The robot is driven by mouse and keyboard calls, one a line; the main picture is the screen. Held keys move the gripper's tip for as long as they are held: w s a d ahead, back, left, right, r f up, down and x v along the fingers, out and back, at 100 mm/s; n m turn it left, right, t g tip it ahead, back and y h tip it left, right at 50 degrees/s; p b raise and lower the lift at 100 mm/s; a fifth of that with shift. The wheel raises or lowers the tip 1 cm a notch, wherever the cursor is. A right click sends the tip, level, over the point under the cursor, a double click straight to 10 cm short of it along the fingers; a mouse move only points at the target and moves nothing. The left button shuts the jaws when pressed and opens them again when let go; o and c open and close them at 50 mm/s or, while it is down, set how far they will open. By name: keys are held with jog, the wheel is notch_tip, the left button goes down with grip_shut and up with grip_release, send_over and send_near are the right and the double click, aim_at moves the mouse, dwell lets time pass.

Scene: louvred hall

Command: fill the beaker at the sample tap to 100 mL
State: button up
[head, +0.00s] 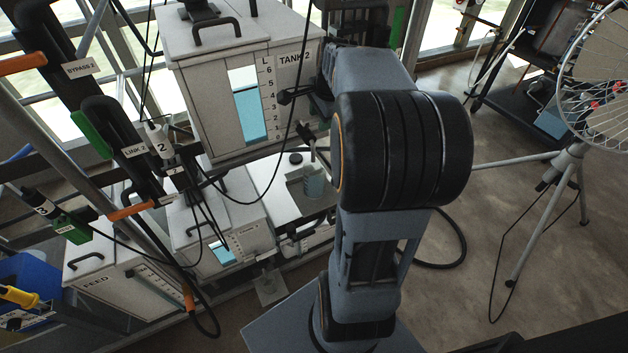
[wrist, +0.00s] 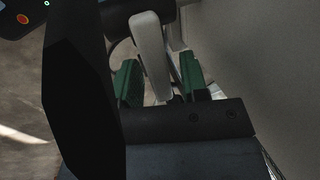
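The beaker (head: 313,183) is a small clear vessel with a blue-green tint. It stands in a recess of the pale bench (head: 268,178), left of my arm in the head view. Its markings and liquid level are too small to read. A grey, pipe-like fitting (head: 311,147) shows just above it, partly cut off by my arm. In the wrist view, my gripper (wrist: 160,82) has its two green-padded fingers apart. A pale grey lever-like bar (wrist: 150,50) shows between them, with gaps visible on both sides. The head view does not clearly show my fingertips.
Tank 2 (head: 213,105), with a blue level window, stands behind the beaker. The feed box (head: 108,288) and labelled pipes crowd the left. A black hose (head: 446,258) lies right of my arm. A tripod (head: 566,165) stands right; floor between is mostly clear.

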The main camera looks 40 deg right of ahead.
jog(key=shift+o, duration=0.9)
jog(key=shift+d, duration=0.15)
jog(key=shift+s, duration=0.1)
jog(key=shift+r, duration=0.15)
jog(key=w+p+v, duration=0.1)
jog(key=p+v, duration=0.4)
jog(key=v, duration=0.2)
jog(key=shift+r+p, duration=0.2)
jog(key=shift+p, duration=0.2)
jog(key=shift+d, duration=0.1)
jog(key=v, duration=0.7)
jog(key=shift+s, duration=0.2)
